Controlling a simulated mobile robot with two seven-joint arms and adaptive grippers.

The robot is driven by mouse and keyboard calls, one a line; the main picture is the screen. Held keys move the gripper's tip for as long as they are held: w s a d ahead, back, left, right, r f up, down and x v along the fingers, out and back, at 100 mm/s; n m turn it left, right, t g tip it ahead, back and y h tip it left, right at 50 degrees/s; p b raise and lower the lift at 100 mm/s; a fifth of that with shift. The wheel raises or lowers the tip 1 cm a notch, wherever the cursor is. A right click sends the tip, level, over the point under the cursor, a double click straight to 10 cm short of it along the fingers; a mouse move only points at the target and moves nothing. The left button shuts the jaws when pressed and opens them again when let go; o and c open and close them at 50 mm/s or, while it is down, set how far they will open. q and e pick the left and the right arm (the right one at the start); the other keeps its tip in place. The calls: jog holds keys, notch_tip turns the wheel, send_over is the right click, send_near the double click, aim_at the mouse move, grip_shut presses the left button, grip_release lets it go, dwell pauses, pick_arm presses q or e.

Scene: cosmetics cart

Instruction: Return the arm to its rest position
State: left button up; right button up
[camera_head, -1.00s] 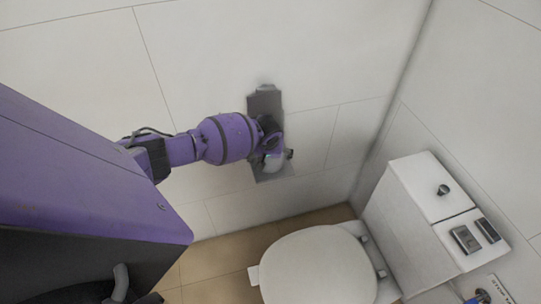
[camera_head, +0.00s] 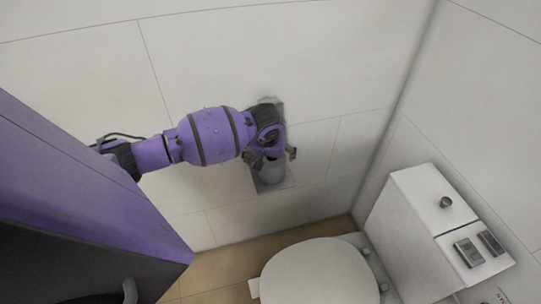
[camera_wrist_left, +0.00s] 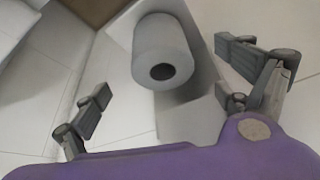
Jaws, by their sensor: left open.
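My left arm comes in from the left in the head view, and its gripper (camera_head: 271,153) is at the back wall. In the left wrist view the gripper (camera_wrist_left: 180,115) is open, its two fingers wide apart. A grey-white roll (camera_wrist_left: 162,55) with a dark hole in its end shows between and beyond the fingers, apart from them. The roll (camera_head: 271,173) also shows just below the gripper in the head view. It is against a grey wall plate (camera_head: 272,188), partly hidden by the gripper. My right gripper is not in view.
A white toilet with a closed lid (camera_head: 320,272) stands at the lower right. Its cistern (camera_head: 418,205) has a round knob and grey square pieces on top. Tiled walls (camera_head: 330,50) meet in a corner to the right. A strip of tan floor (camera_head: 225,265) is bare.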

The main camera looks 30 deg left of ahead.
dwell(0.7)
pick_arm(q)
jog(key=shift+w, duration=0.1)
jog(key=w+m, duration=0.1)
jog(key=w+d+r+m+t, duration=0.2)
jog(key=shift+w+h, duration=0.2)
jog(key=shift+h, duration=0.1)
jog(key=s+d+f+m+t+h, duration=0.2)
jog(key=s+d+m, duration=0.1)
jog(key=d, duration=0.3)
jog(key=s+d+f+m+t+h, duration=0.2)
jog(key=d+f+m, duration=0.1)
jog(key=d, duration=0.4)
jog(key=s+f+n, duration=0.1)
jog(key=s+f, duration=0.3)
jog(key=s, duration=0.7)
jog(key=s+f+n+g+y, duration=0.1)
jog(key=s+f, duration=0.3)
jog(key=s, duration=0.6)
jog(key=s+f+n+y, duration=0.1)
jog(key=s+f, duration=0.2)
jog(key=s, duration=0.8)
jog(key=shift+s+d+f+p, duration=0.25)
jog(key=shift+s+f+p, duration=0.05)
jog(key=shift+f, duration=0.1)
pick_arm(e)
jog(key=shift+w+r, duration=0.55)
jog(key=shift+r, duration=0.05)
